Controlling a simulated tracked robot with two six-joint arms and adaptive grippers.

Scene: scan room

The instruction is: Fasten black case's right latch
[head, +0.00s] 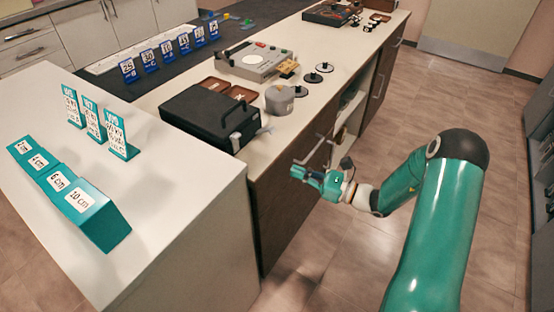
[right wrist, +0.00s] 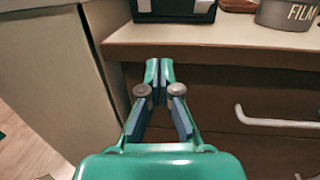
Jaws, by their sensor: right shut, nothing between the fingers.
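The black case (head: 205,118) lies shut on the cream counter, with its handle on the side facing my right arm. Its lower front edge also shows at the top of the right wrist view (right wrist: 174,17). The right latch is too small to make out, so I cannot tell whether it is fastened. My right gripper (head: 298,172) is shut and empty, in front of the drawers and below the counter edge, apart from the case. In the right wrist view its fingertips (right wrist: 159,66) point toward the counter edge below the case. My left gripper is not in view.
A grey film tin (head: 279,99) and brown trays (head: 230,89) stand close beside the case. A grey device (head: 254,62) and black discs (head: 312,78) are farther back. Drawer handles (right wrist: 275,121) stick out near my right gripper. Teal signs (head: 85,198) stand on the white counter at left.

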